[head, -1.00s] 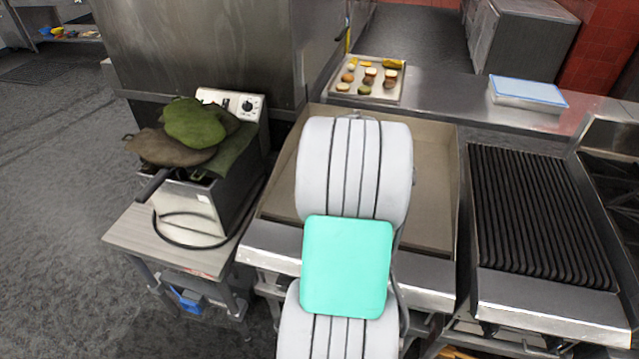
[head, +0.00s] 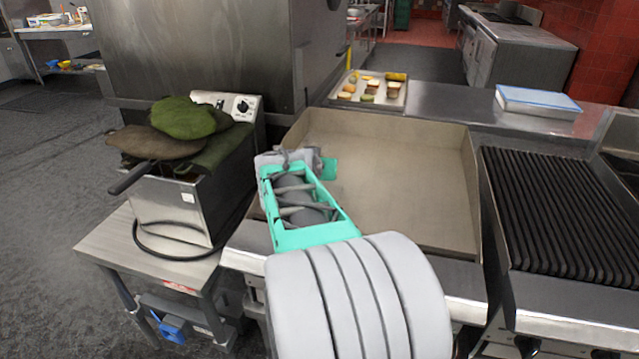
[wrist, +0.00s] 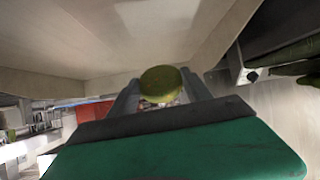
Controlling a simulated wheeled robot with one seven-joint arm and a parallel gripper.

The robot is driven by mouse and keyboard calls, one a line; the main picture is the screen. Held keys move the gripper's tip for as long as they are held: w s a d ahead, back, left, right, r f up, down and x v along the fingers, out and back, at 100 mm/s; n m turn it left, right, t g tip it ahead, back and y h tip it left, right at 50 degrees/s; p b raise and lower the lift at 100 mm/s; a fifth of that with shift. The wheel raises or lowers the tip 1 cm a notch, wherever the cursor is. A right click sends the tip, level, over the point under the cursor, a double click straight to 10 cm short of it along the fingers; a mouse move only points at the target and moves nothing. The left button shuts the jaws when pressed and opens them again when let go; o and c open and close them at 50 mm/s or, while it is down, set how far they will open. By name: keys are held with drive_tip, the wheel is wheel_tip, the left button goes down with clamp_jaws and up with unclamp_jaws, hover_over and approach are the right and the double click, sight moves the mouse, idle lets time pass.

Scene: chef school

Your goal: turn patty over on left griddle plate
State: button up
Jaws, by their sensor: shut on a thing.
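The left griddle plate (head: 400,170) is the flat, smooth, beige-grey one with raised walls; its visible part is bare. In the wrist view the griddle (wrist: 130,35) fills the top, so that view is upside down. My gripper (wrist: 160,102) is shut on a round, olive-green patty (wrist: 162,80), seen between its two dark fingers. In the head view my arm reaches over the griddle's left part; the fingertips and the patty are hidden there. The patty's distance from the plate cannot be told.
A ribbed grill (head: 565,215) stands to the right. A fryer (head: 185,205) with green and brown cloth-like pieces (head: 185,120) is close on the left. A tray of food pieces (head: 370,90) and a blue-lidded box (head: 537,102) lie on the back counter.

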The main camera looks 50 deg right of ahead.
drive_tip(key=f+m+h+b, duration=0.1)
drive_tip(key=b, duration=0.2)
drive_tip(key=shift+w+a, duration=0.1)
drive_tip(key=shift+w, duration=0.05)
drive_tip(key=shift+g, duration=0.3)
wheel_tip(320, 180, down, 8)
drive_tip(key=b, duration=0.6)
drive_tip(key=shift+r, duration=0.25)
drive_tip(key=o, duration=1.5)
drive_tip(key=v, duration=1)
